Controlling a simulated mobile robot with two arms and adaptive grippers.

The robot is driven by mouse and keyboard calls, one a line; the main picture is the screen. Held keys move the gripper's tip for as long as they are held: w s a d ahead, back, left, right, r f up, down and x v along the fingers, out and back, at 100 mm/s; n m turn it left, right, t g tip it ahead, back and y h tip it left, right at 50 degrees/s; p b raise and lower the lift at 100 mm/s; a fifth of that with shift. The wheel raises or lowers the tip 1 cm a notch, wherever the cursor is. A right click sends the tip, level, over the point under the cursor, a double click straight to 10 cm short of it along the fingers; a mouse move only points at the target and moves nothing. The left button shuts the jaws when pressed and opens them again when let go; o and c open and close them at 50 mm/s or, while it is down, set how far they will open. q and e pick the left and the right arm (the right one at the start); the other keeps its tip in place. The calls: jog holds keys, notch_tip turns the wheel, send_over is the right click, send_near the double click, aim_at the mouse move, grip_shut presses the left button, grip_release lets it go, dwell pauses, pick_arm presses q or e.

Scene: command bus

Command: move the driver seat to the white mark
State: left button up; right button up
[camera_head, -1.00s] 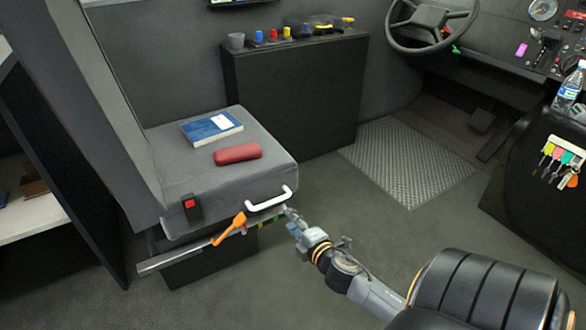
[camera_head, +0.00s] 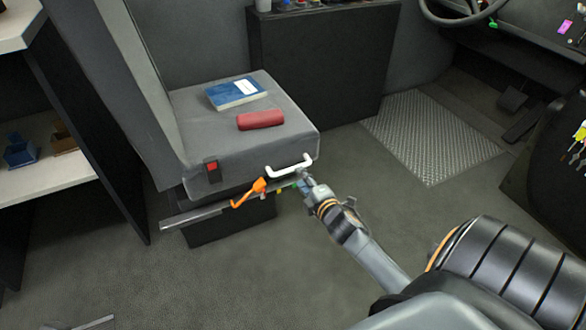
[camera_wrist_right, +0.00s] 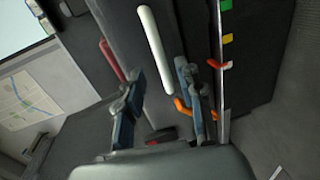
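The grey driver seat (camera_head: 245,140) stands at the left of centre, with a white handle (camera_head: 290,165) on its front edge. An orange lever (camera_head: 250,191) sits under its side, beside a metal rail (camera_head: 195,217). My right gripper (camera_head: 303,180) is just below the handle. The wrist view shows its fingers (camera_wrist_right: 158,95) apart and empty, with the white handle (camera_wrist_right: 152,45) ahead between them. My left gripper is not in view.
A blue book (camera_head: 236,93) and a red case (camera_head: 260,120) lie on the seat cushion. A dark cabinet (camera_head: 325,75) stands behind the seat. Shelves (camera_head: 50,178) are at the left. The floor in front of the seat is clear up to a metal tread plate (camera_head: 430,135).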

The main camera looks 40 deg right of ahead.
aim_at(293, 167)
jog(key=b+x, duration=0.2)
jog(key=x, duration=0.5)
grip_shut()
